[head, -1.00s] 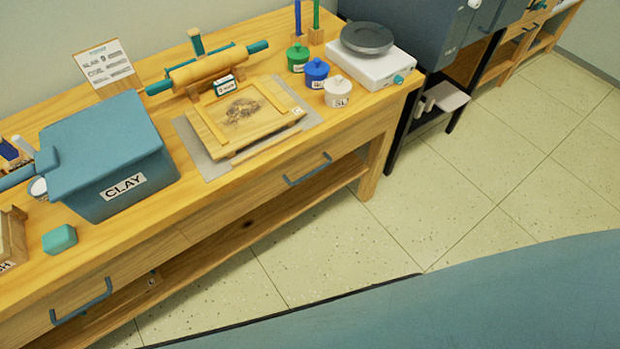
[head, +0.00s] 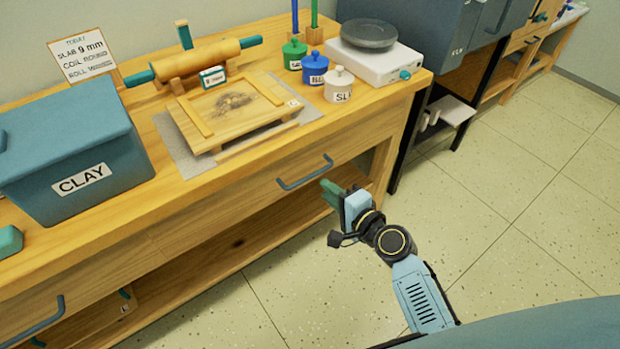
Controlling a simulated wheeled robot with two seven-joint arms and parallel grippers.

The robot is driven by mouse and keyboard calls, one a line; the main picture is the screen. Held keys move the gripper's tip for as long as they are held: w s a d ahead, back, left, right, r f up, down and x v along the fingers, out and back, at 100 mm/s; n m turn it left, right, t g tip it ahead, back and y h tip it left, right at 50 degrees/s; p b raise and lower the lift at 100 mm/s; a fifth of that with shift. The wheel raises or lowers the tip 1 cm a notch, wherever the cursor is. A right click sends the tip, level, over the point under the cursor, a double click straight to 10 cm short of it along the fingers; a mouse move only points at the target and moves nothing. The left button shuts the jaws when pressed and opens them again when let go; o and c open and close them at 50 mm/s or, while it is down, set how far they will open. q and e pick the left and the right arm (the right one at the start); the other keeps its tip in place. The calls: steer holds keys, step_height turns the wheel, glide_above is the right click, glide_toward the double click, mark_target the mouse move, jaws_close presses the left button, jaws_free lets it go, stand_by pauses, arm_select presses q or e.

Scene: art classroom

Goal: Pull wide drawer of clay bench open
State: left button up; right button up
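The clay bench (head: 140,222) runs along the wall. Its long drawer front (head: 235,208) is under the slab board and looks closed, flush with the bench. Its blue-grey bar handle (head: 305,173) is bare. My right gripper (head: 331,191), with green fingers, is just right of and below this handle, in front of the bench, and appears apart from it. The fingers overlap in this view, so their opening is hidden. A second drawer handle (head: 34,322) shows at the lower left. My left gripper is out of view.
A blue CLAY bin (head: 75,150), a slab board (head: 232,112), a rolling pin (head: 205,60), small lidded jars (head: 315,70) and a white scale (head: 382,64) stand on top. An open shelf (head: 230,250) lies below the drawers. The tiled floor (head: 530,210) at right is clear.

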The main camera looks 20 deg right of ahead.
mark_target(310, 175)
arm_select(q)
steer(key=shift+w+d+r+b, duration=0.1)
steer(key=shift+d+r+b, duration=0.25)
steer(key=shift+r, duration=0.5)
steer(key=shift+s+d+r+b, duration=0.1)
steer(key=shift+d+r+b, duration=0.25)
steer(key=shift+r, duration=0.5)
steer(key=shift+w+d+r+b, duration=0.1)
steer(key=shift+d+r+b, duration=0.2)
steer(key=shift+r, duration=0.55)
arm_select(e)
steer(key=shift+x, duration=4.1)
jaws_close()
